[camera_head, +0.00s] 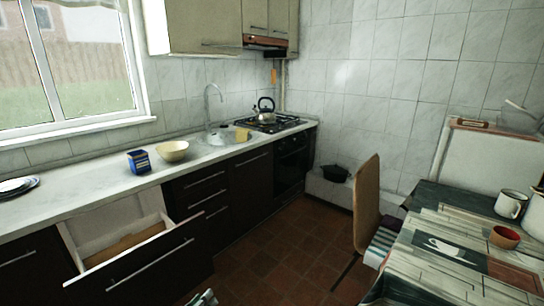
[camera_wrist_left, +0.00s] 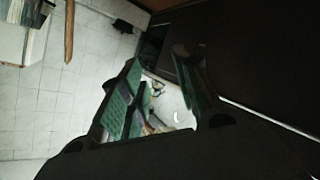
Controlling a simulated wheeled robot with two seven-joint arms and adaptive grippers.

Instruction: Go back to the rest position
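My left gripper (camera_wrist_left: 155,57) shows in the left wrist view with its two green-padded fingers spread apart. A gap shows between the fingertips, and I see nothing held there. Small pale shapes beyond the fingers are too dark and small to name. My right gripper is not in view. A white enamel mug (camera_head: 510,204) stands on the table at the right.
A drawer (camera_head: 135,256) stands pulled out below the counter (camera_head: 90,197). The counter holds a blue tin (camera_head: 138,161), a cream bowl (camera_head: 172,151) and plates (camera_head: 17,186). A kettle (camera_head: 264,109) is on the stove.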

